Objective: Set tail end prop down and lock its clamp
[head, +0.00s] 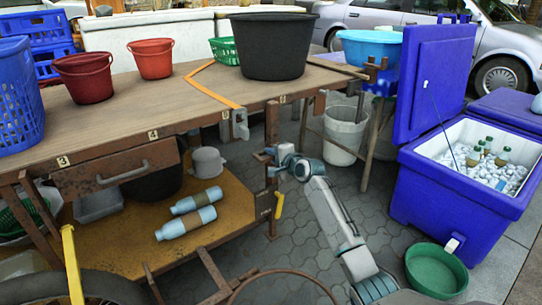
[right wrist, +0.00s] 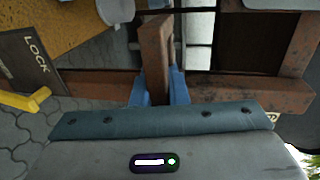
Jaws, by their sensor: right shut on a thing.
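The tail end prop (head: 271,205) is a rusty upright post under the right end of the cart bed. Its lower end is near the paving; I cannot tell whether it touches. My right gripper (head: 268,156) is shut on a short rusty handle piece that sticks out from the post. In the right wrist view my blue fingertips (right wrist: 159,88) are on both sides of this rusty handle (right wrist: 154,45). The clamp's yellow lever (head: 279,205) hangs beside the post, by a dark plate. In the right wrist view the plate (right wrist: 30,62) reads LOCK, with the yellow lever (right wrist: 24,101) next to it.
The cart bed (head: 190,100) carries red buckets, a black tub (head: 273,47) and a blue basket. Bottles (head: 186,228) lie on the lower shelf. A blue cooler (head: 460,185) and a green basin (head: 436,270) stand to the right. Paving between cart and cooler is mostly free.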

